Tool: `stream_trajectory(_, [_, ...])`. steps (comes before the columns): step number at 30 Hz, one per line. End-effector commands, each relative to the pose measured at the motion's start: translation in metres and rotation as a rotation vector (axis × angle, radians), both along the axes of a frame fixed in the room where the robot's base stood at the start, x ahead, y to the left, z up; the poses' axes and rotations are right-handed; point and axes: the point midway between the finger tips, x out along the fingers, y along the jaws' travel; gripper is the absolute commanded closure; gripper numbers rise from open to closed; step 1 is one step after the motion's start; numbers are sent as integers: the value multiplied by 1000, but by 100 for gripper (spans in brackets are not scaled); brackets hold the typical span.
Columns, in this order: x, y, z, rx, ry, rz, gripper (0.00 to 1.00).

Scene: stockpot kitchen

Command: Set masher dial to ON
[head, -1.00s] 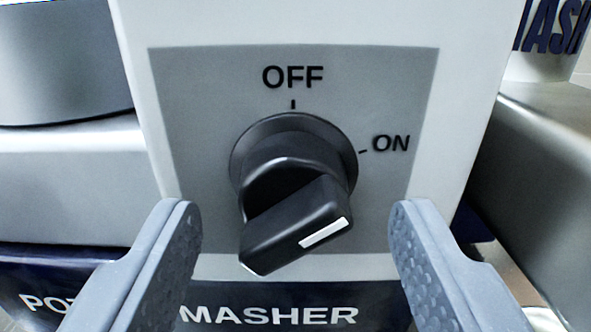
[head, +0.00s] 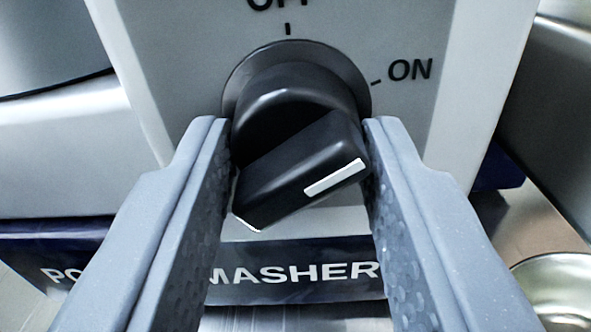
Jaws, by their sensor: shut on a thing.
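The black masher dial (head: 290,165) is on the grey front panel, in the middle of the head view. Its grip bar is tilted, with the white pointer line at its right end, toward the ON side. The ON mark (head: 410,69) is up and right of the dial. The OFF mark (head: 280,4) is above it, cut by the top edge. My gripper (head: 299,150) is shut on the dial's grip bar, one finger at each end of the bar.
A dark label strip reading MASHER (head: 295,273) runs below the panel, partly behind my fingers. Grey metal housings stand at left and right. A shiny round metal rim (head: 555,290) shows at the lower right.

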Motion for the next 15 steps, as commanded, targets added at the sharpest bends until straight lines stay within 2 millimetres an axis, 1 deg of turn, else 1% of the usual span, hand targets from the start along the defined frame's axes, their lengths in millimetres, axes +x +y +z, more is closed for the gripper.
stream_trajectory(3, [-1,2,1,107,-4,2,89])
stream_trajectory(7, [0,2,1,200,-8,2,89])
stream_trajectory(10, [0,2,1,235,-9,3,89])
stream_trajectory(15, [0,2,1,242,-10,3,89])
